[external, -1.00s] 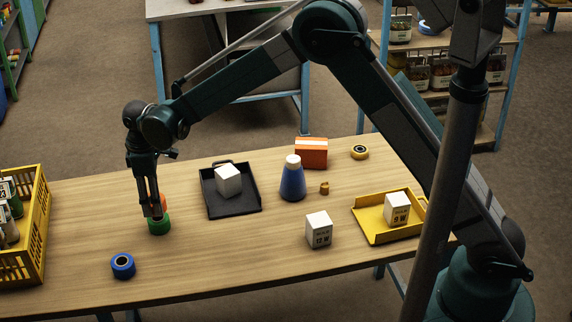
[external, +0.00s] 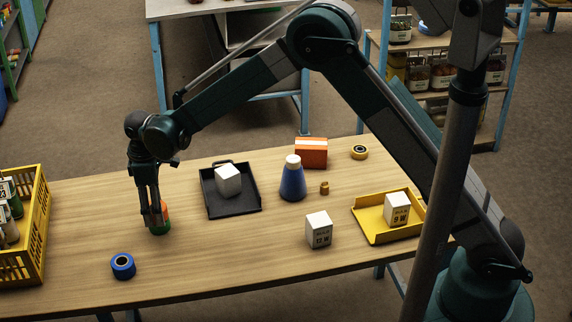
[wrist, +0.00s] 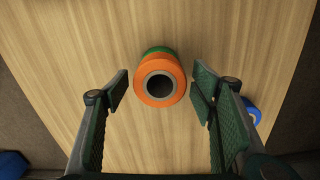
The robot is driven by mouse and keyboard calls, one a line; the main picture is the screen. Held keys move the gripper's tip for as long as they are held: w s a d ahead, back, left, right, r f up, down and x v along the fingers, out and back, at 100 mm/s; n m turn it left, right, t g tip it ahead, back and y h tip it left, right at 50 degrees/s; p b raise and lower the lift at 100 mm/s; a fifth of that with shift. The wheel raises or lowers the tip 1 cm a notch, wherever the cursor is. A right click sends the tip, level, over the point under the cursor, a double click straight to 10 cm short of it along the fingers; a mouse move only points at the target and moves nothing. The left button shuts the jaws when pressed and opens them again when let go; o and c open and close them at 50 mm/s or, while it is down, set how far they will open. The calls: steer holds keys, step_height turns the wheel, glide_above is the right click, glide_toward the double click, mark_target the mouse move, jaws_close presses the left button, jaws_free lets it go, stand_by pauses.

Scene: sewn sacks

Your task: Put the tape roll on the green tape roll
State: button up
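The orange tape roll (external: 166,213) sits on top of the green tape roll (external: 161,231), low on the left part of the table. In the wrist view the orange roll (wrist: 160,98) faces me with its dark hole, and a strip of the green roll (wrist: 158,49) shows behind its upper edge. My gripper (external: 156,225) is down around the stack. In the wrist view my gripper (wrist: 160,93) is open, with a finger on each side of the orange roll and a visible gap at both sides. Most of the green roll is hidden.
A blue tape roll (external: 123,266) lies in front of the stack. A yellow crate (external: 40,228) stands at the left. A black tray (external: 247,208) with a white block, a blue bottle (external: 292,184) and a yellow tray (external: 369,231) are to the right.

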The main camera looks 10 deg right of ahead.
steer(key=shift+r, duration=0.15)
step_height(320, 180, up, 12)
steer(key=p, duration=0.1)
stand_by(0.7)
stand_by(0.6)
stand_by(0.3)
